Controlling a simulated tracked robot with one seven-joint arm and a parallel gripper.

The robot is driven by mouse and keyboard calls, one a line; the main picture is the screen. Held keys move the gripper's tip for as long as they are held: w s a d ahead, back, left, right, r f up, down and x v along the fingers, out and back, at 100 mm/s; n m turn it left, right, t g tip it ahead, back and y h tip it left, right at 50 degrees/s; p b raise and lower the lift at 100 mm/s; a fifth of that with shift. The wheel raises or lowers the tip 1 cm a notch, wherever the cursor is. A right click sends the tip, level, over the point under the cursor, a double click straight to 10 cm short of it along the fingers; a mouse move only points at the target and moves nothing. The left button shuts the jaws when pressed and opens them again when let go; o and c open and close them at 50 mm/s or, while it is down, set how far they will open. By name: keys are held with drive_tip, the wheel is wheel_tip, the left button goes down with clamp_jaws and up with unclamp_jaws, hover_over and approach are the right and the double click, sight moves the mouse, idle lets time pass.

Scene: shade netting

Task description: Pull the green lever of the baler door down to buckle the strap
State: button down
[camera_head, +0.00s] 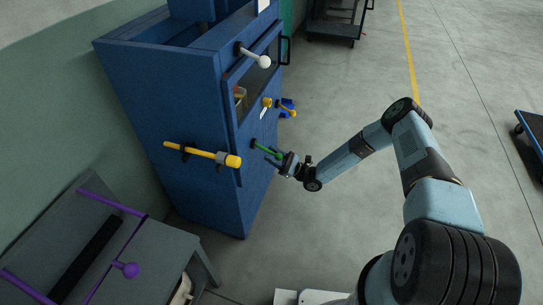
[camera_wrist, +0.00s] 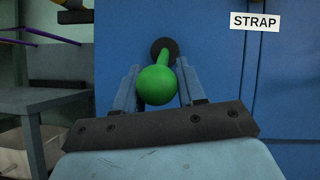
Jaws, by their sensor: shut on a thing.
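The green lever (camera_head: 267,150) sticks out from the front of the blue baler (camera_head: 190,100), low on the door side. In the wrist view the green lever's round knob (camera_wrist: 157,85) sits between my two fingers, with its dark round pivot behind it on the blue panel. My gripper (camera_head: 281,160) is shut on the lever near its outer end. A white label reading STRAP (camera_wrist: 255,22) is on the panel to the right of the lever. The strap itself cannot be made out.
A yellow bar (camera_head: 200,151) and a white-knobbed handle (camera_head: 255,56) stick out from the baler. Smaller yellow and blue handles (camera_head: 287,108) are above the lever. A grey table (camera_head: 150,265) with purple bars stands at lower left.

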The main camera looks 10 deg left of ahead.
drive_tip(key=shift+d+f, duration=0.15)
drive_tip(key=c, duration=0.9)
unclamp_jaws()
drive_tip(key=shift+o, duration=0.8)
drive_tip(key=w+v, duration=0.1)
drive_tip(key=v, duration=1.2)
drive_tip(key=shift+s+d, duration=0.35)
drive_tip(key=shift+s, duration=0.05)
drive_tip(key=shift+f, duration=0.1)
